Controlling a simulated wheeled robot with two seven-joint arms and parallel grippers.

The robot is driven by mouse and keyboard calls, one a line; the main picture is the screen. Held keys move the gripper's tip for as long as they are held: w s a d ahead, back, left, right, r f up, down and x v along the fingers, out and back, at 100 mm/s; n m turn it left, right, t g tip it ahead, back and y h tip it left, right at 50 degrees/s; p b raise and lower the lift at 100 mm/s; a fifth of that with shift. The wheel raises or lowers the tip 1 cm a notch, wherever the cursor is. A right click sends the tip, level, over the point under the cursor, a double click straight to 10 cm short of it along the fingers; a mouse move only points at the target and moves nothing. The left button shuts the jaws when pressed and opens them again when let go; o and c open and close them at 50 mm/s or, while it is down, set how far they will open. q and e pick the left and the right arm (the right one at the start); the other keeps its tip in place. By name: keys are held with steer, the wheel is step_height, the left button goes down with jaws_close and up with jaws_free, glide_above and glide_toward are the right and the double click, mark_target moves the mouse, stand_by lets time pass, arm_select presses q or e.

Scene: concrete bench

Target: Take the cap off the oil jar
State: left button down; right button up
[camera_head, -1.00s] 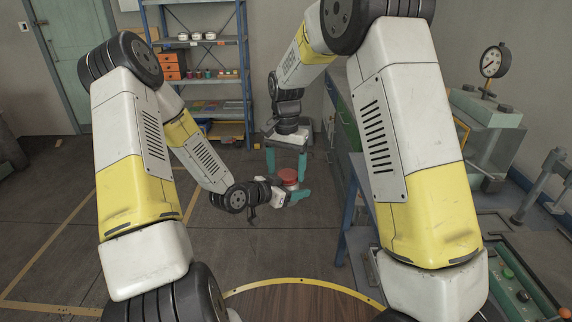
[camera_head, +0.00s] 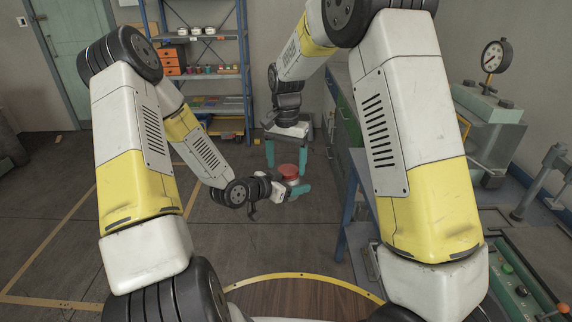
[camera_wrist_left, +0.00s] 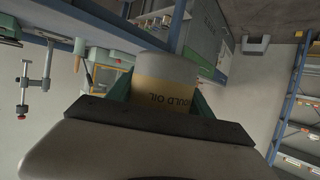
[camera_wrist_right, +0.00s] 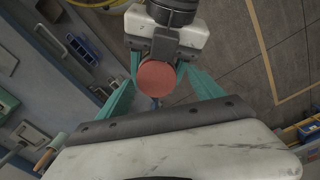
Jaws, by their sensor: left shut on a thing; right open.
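The oil jar has a red cap (camera_head: 289,171) on top in the head view. My left gripper (camera_head: 297,190) is shut on the jar and holds it up in the air, roughly upright. In the right wrist view the round red cap (camera_wrist_right: 156,78) lies between the open right fingers (camera_wrist_right: 160,85), with a gap on both sides. The cap sits on the jar; whether a finger touches it cannot be told.
A blue-framed bench (camera_head: 357,205) stands right of the grippers, with a press and gauge (camera_head: 494,60) farther right. A shelf rack (camera_head: 205,60) stands at the back. The floor left of the grippers is clear.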

step_height(320, 180, up, 4)
steer(key=shift+f, duration=0.1)
steer(key=shift+c, duration=0.5)
steer(key=r, duration=0.3)
steer(key=shift+d+r, duration=0.15)
steer(key=shift+d, duration=0.15)
step_height(320, 180, down, 8)
steer(key=shift+r, duration=0.1)
steer(key=c, duration=1.4)
steer(key=o, duration=1.5)
